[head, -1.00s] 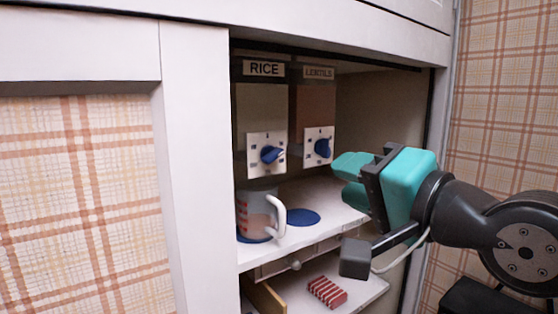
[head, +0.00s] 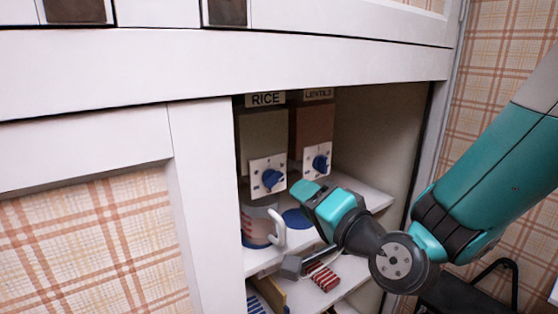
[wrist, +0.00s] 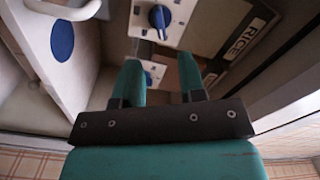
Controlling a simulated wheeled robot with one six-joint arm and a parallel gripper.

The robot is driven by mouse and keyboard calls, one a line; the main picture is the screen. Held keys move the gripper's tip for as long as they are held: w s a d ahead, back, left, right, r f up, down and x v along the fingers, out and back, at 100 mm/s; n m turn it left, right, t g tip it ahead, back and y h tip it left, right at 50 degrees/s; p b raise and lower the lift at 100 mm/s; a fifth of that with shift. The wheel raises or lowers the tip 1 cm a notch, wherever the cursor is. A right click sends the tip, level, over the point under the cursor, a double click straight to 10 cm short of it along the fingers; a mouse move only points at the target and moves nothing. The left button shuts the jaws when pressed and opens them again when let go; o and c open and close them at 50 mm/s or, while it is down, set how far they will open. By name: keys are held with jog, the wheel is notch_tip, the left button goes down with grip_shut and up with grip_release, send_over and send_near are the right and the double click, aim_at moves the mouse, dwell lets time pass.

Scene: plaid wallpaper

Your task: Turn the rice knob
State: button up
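The rice knob (head: 271,178) is a blue dial on a white square plate, under the RICE label (head: 265,99). In the wrist view the blue knob (wrist: 159,17) is near the top, ahead of my fingertips, with the RICE label (wrist: 244,38) to its right. My gripper (head: 308,191) has teal fingers and is in front of the dispensers, right of and a little below the rice knob, apart from it. In the wrist view my gripper (wrist: 160,62) has its fingers apart and nothing between them. The lentils knob (head: 320,162) is behind and above my gripper.
A mug (head: 258,226) with a white handle stands below the rice dispenser, its handle facing right. A blue disc (head: 297,219) lies on the shelf beside it. The cabinet's front panel (head: 205,210) bounds the opening on the left. A red striped item (head: 324,277) lies below.

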aim_at(279, 181)
jog(key=p+x, duration=0.6)
jog(key=x, duration=0.1)
jog(key=shift+r, duration=0.35)
jog(key=shift+w+a+f+p, duration=0.3)
jog(key=shift+w+a+p, duration=0.2)
jog(key=shift+w+p, duration=0.25)
jog(key=shift+c, duration=0.4)
grip_shut()
